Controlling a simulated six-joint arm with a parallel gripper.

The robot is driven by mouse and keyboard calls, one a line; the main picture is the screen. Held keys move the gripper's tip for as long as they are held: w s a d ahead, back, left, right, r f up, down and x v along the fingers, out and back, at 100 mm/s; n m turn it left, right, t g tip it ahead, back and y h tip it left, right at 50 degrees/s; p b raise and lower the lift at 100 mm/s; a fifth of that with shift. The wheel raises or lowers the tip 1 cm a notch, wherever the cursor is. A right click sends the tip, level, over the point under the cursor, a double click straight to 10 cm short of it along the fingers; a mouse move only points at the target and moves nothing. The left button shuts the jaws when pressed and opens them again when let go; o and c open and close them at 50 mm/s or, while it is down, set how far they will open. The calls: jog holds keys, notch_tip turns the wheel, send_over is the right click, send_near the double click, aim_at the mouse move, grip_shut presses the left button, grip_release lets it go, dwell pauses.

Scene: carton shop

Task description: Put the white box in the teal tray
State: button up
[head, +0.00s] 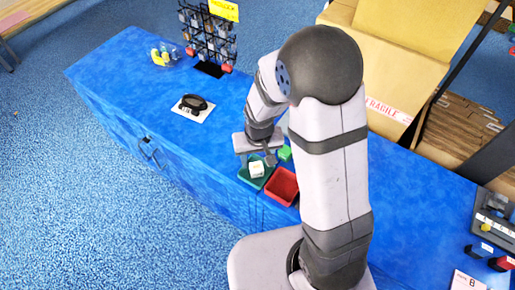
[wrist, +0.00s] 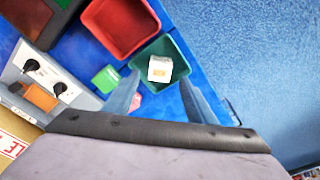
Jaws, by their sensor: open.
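The white box (head: 256,169) is inside the teal tray (head: 243,175) on the blue counter. In the wrist view the white box (wrist: 160,69) shows a yellowish mark on one face, with the teal tray's walls (wrist: 180,45) around it. My gripper (head: 262,160) is just above and behind the tray in the head view. In the wrist view the fingers of my gripper (wrist: 160,84) are spread apart and empty, with the box between and beyond their tips. Whether a finger touches the box or tray is hard to tell.
A red tray (head: 282,187) stands beside the teal one. A green box (head: 284,153) lies close behind. The wrist view also shows a panel with knobs (wrist: 45,75) and a small pink thing (wrist: 135,102). A wire rack (head: 208,35) stands at the back left.

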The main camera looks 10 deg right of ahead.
aim_at(257, 171)
notch_tip(257, 171, up, 7)
jog(key=s+d+r+g, duration=0.1)
jog(key=s+d, duration=0.4)
jog(key=s, duration=0.8)
jog(key=shift+d+r, duration=0.15)
jog(key=shift+r, duration=0.15)
notch_tip(257, 171, up, 2)
jog(key=shift+r+p, duration=0.1)
jog(key=shift+p, duration=0.85)
